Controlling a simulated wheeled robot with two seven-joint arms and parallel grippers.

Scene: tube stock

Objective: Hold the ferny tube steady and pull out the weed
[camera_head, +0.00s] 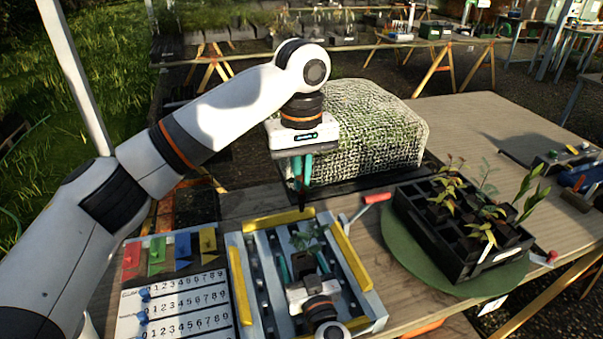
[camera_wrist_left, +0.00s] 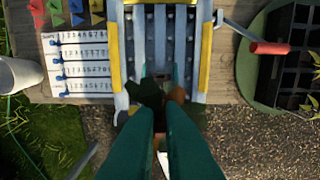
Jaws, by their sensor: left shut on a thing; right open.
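My left gripper (camera_head: 302,190) points down above the far end of the slotted grey rack. It is shut on a small dark thing that is mostly hidden in the head view. In the left wrist view a dark green leafy shape (camera_wrist_left: 150,92) and a brown bit (camera_wrist_left: 176,95) show at its fingertips; I cannot tell for sure that this is the weed. A green leafy plant (camera_head: 308,236) shows over the rack, just beyond my right gripper (camera_head: 303,262). The right gripper is open, low over the rack, its fingers around the plant's lower part. Any tube there is hidden.
The grey rack (camera_head: 365,300) has yellow side bars and a red-handled crank (camera_head: 376,198). A number board (camera_head: 178,300) with coloured flags lies left. A black tray (camera_head: 425,240) of seedlings stands on a green mat (camera_head: 392,235) at right. A mesh-covered mound (camera_head: 370,125) stands behind.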

